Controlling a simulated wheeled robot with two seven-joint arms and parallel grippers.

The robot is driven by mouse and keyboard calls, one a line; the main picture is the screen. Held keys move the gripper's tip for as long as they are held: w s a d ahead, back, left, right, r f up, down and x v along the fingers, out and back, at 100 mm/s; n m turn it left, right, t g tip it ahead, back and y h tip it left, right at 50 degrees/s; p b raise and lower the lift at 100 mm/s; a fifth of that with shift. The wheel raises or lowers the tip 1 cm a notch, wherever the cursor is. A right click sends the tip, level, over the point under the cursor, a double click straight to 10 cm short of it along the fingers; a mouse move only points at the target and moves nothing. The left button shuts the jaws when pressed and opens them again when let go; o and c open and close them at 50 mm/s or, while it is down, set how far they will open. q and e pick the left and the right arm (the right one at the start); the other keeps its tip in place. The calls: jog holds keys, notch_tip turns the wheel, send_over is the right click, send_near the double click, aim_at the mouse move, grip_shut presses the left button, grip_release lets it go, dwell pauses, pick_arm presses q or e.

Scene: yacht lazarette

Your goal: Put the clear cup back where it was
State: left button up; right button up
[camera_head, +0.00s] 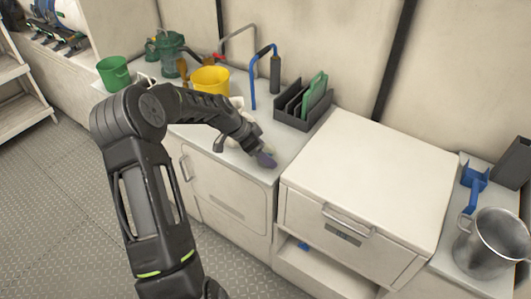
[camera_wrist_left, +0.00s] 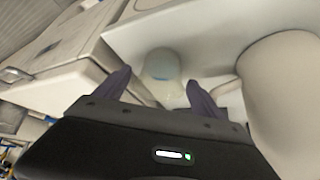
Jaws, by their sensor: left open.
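I cannot tell whether the fingers touch the cup. My right gripper is in neither view.
A yellow bucket (camera_head: 209,80), a green bucket (camera_head: 113,72) and a green jug (camera_head: 172,55) stand behind my left arm. A dark rack (camera_head: 301,108) holds green plates. The raised white chest (camera_head: 365,180) borders the counter; its top is clear. A metal pot (camera_head: 487,243) stands far right.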

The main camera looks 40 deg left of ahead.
pick_arm(q)
jog(key=b+v, duration=0.1)
jog(key=v, duration=1)
jog(key=shift+s, duration=0.1)
dwell(0.5)
